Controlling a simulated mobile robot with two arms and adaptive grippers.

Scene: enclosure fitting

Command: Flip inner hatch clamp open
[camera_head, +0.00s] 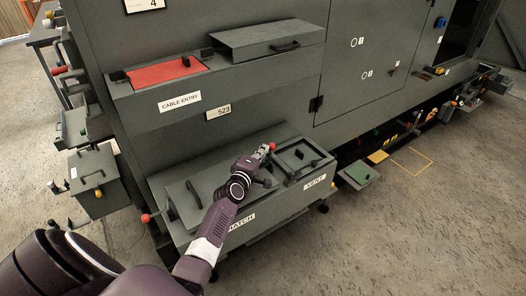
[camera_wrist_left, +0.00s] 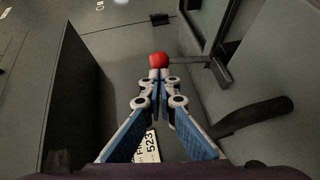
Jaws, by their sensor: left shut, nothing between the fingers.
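The inner hatch clamp has a red knob (camera_head: 271,146) and sits between the hatch and vent sections of a grey box. In the left wrist view the red knob (camera_wrist_left: 159,60) is just beyond my fingertips, with a dark lever running right from it. My left gripper (camera_head: 264,156) is over the box, and in the wrist view the gripper (camera_wrist_left: 159,80) is shut with nothing between its fingers. I cannot tell whether the fingertips touch the knob. The hatch lid (camera_head: 203,191) is partly hidden by my arm. My right gripper is out of view.
Another red knob (camera_head: 145,218) sits at the box's left end. The vent panel (camera_head: 298,156) with a handle is to the right. A cable entry box (camera_head: 196,98) with a red panel juts out above. The floor at front right is clear.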

